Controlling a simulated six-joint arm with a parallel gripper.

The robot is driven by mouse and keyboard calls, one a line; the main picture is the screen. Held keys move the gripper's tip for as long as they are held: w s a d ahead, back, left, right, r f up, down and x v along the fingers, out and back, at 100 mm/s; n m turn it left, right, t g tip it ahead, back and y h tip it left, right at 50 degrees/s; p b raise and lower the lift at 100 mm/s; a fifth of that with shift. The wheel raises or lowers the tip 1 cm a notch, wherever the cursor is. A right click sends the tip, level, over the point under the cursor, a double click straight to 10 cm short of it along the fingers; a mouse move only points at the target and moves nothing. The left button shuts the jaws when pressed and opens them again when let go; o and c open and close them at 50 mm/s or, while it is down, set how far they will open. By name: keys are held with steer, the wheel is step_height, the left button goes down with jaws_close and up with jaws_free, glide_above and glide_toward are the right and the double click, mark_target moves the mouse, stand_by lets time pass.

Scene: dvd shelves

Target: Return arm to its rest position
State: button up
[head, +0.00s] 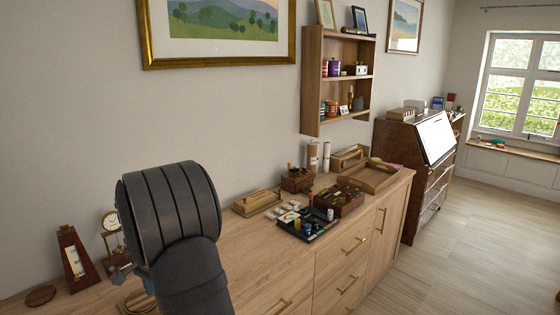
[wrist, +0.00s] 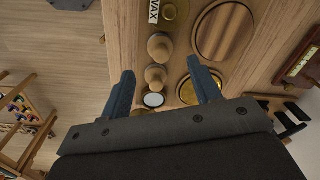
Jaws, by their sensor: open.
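My gripper (wrist: 163,88) is open and empty in the wrist view, its two blue-grey fingers spread apart and pointing at the top of the wooden sideboard (wrist: 125,25). Two round wooden knob-like pieces (wrist: 159,46) and a small round mirror-like disc (wrist: 153,100) show between and beyond the fingers. I cannot tell the exact gap between the fingertips and these things. In the head view my dark arm rises at the left front over the sideboard (head: 268,262) and hides most of the gripper.
Beside the arm stand a small clock (head: 111,222) and a wooden metronome-like case (head: 76,258). A dark tray (head: 308,226) with small items and a wooden tray (head: 370,178) lie further right. A wall shelf (head: 312,85) hangs above. Open floor (head: 470,245) lies to the right.

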step_height(320, 180, up, 6)
step_height(320, 180, down, 12)
steer(key=shift+a+f, duration=0.1)
steer(key=shift+w, duration=0.15)
step_height(320, 180, up, 4)
steer(key=shift+f, duration=0.1)
steer(key=d+r, duration=0.7)
steer(key=d, duration=0.4)
steer(key=shift+n, duration=0.6)
steer(key=shift+w+a+f, duration=0.7)
steer(key=shift+w+a, duration=0.85)
steer(key=shift+w, duration=0.95)
steer(key=shift+w+a+f, duration=0.7)
steer(key=shift+w+a, duration=0.8)
steer(key=shift+w, duration=1.05)
steer(key=shift+w+a+f, duration=0.7)
steer(key=shift+w+a, duration=0.85)
steer(key=shift+w, duration=0.95)
